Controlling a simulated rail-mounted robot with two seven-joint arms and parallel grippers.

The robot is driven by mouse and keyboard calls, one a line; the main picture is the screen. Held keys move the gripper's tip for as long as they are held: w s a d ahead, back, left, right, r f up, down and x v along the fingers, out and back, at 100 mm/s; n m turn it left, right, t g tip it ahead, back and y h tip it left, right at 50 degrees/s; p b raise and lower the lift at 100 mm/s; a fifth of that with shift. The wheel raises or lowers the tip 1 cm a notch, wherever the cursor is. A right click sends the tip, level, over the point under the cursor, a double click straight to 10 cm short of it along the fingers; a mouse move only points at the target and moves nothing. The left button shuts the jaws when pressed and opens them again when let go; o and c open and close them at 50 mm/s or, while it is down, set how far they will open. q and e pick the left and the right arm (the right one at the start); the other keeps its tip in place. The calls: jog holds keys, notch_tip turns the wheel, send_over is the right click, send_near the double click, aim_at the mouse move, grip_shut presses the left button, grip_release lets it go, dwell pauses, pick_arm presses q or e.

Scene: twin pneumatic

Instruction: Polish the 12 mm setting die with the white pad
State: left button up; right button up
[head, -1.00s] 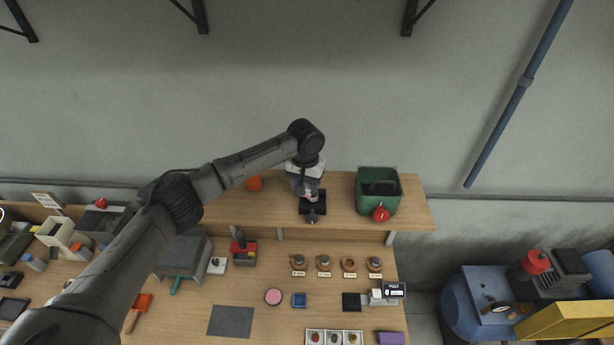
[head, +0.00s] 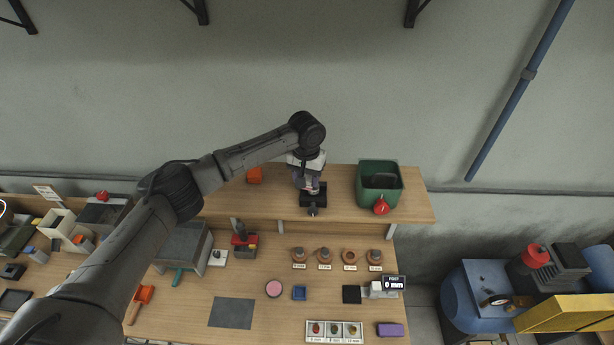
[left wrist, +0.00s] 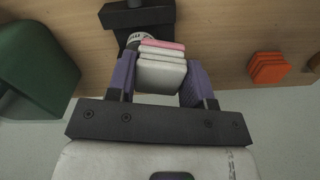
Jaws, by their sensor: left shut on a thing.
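My left gripper (head: 309,186) is at the black stand (head: 313,201) on the raised shelf. In the left wrist view, the purple fingers of this gripper (left wrist: 158,82) are shut on a white layered pad (left wrist: 162,72) with a pink layer at its far side. Just beyond the pad is a small pale round part with dark markings (left wrist: 139,39), partly hidden; it looks like the die, but I cannot read its size. It is close to the black stand (left wrist: 138,17); whether the pad touches it I cannot tell. My right gripper is not in view.
A green bin (head: 366,178) with a red object (head: 381,206) at its front stands right of the stand. On the lower bench are several orange ring holders (head: 349,255), a pink disc (head: 274,288) and a grey mat (head: 232,313).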

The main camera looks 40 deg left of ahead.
pick_arm(q)
notch_tip(320, 180, up, 3)
jog(key=shift+r, duration=2.6)
jog(key=shift+d+f, duration=0.1)
jog(key=shift+d, duration=0.05)
